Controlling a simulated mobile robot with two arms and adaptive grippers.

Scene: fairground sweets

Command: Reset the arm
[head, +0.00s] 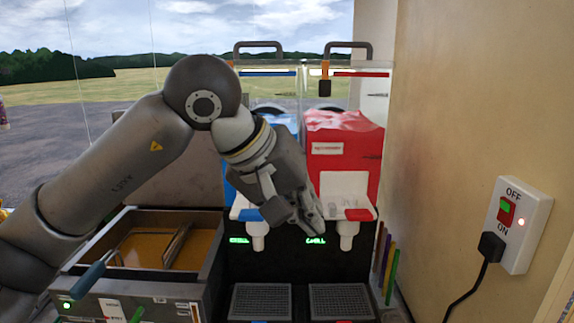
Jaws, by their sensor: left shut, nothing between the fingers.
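My left arm comes in from the left, with its elbow raised and its forearm bent toward the right. My left gripper (314,226) hangs in front of the slush machine (262,190), its fingers pointing down and to the right. Its fingers are together with nothing seen between them. It overlaps the gap between the blue side and the red tank (343,155) in the picture; whether it touches the machine I cannot tell. My right gripper is not in view.
A fryer (210,222) with amber oil and a basket stands at the lower left, below my arm. Drip trays (340,302) lie under the taps. A wall switch (507,211) with a black plug and cord is at the right. Several coloured straws (386,262) stand beside the machine.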

